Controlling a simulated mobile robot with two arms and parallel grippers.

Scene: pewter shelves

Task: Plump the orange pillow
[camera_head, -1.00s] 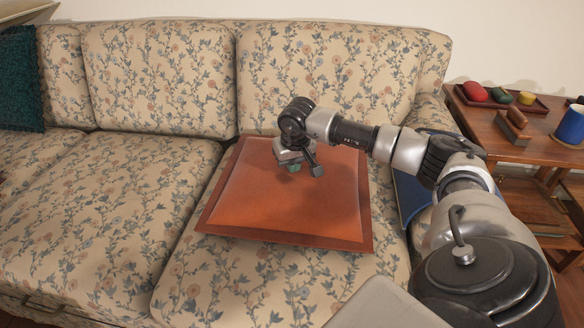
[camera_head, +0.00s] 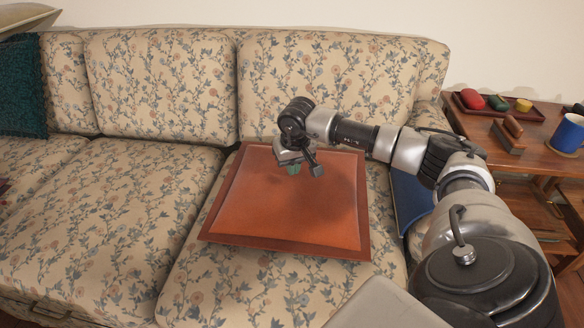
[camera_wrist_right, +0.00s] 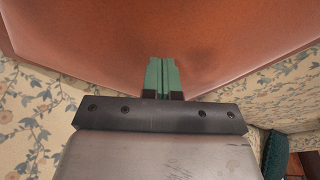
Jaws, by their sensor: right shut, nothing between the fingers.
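The orange pillow (camera_head: 285,205) is square with a darker flat border and lies on the right seat cushion of the floral sofa. My right gripper (camera_head: 294,169) is over its upper middle, fingers pointing down. In the right wrist view the two green fingertips (camera_wrist_right: 162,75) are together with nothing between them, and the pillow (camera_wrist_right: 100,30) fills the space beyond them. A soft dark shadow lies on the pillow near the fingertips. I cannot tell whether they touch the cloth. My left gripper is not in view.
The floral sofa (camera_head: 160,90) spans the view, with a teal pillow (camera_head: 20,85) at its left end. A blue item (camera_head: 412,200) is beside the pillow, partly behind my arm. A wooden side table (camera_head: 480,128) at right holds a tray (camera_head: 545,115) and a blue mug (camera_head: 568,134).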

